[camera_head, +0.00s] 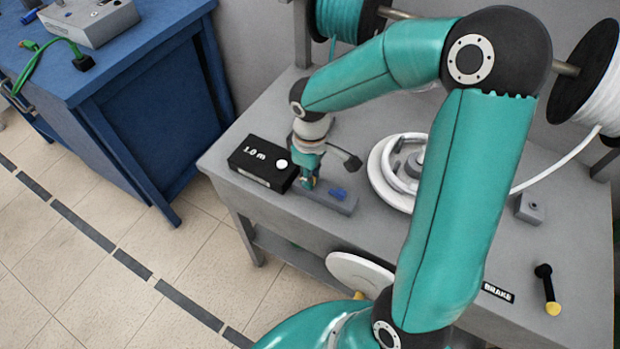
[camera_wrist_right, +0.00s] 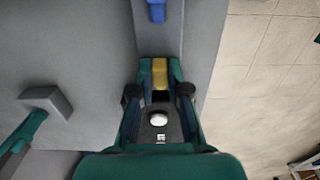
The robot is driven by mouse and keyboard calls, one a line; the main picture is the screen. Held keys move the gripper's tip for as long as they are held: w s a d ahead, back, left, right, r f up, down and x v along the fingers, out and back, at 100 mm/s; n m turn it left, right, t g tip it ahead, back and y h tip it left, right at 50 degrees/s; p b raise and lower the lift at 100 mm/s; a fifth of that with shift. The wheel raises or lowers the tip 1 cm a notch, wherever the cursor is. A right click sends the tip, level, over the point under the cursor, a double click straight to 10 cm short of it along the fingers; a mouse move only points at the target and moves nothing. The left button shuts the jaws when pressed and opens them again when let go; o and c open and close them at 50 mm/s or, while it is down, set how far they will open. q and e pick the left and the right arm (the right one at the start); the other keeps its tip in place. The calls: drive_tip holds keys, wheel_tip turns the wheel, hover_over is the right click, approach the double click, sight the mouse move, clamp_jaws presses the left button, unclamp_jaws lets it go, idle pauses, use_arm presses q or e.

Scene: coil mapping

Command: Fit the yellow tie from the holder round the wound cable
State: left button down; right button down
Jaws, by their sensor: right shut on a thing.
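My right gripper (camera_head: 309,181) points down at the grey holder (camera_head: 322,200) on the bench. In the right wrist view its fingertips (camera_wrist_right: 160,72) are shut on the yellow tie (camera_wrist_right: 160,73), which is at the holder. I cannot tell whether the tie is clear of its slot. A blue tie (camera_head: 338,194) sits farther along the holder; it also shows in the wrist view (camera_wrist_right: 156,10). The wound cable (camera_head: 389,184) is a white coil on the round winder to the right of the holder, partly hidden by my right arm. My left gripper is not in view.
A black box marked 1.0 m (camera_head: 258,162) stands close left of the gripper. A grey-ended lever (camera_head: 345,158) is just right of it. White cable runs from a spool (camera_head: 604,85) to the winder. A black handle with a yellow tip (camera_head: 548,290) lies front right.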

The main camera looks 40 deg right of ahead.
drive_tip(key=shift+r+p, duration=0.7)
drive_tip(key=shift+r, duration=0.2)
idle(0.4)
drive_tip(key=shift+r+p, duration=1.35)
drive_tip(key=shift+r, duration=0.45)
drive_tip(key=shift+f, duration=0.1)
